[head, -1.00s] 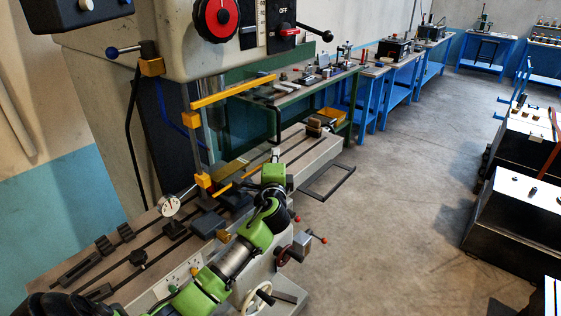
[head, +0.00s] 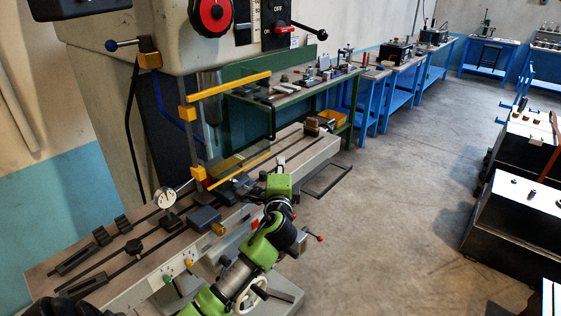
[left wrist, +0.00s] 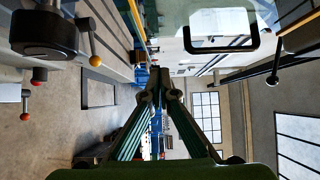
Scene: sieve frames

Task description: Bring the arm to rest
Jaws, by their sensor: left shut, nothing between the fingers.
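My left arm, green and black, reaches in from the bottom of the head view, and its green wrist end (head: 279,186) is in front of the machine's slotted table (head: 150,262). The fingers at its end are not clear there. In the left wrist view my left gripper (left wrist: 160,82) shows two green-and-black fingers that meet at the tips, shut with nothing between them. My right gripper is in neither view.
A dial gauge (head: 165,198) stands on the slotted table under the machine head, beside a yellow guard bar (head: 229,86). Blue benches (head: 400,90) line the wall behind. Dark metal boxes (head: 515,230) stand at the right. Open grey floor (head: 390,200) lies between.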

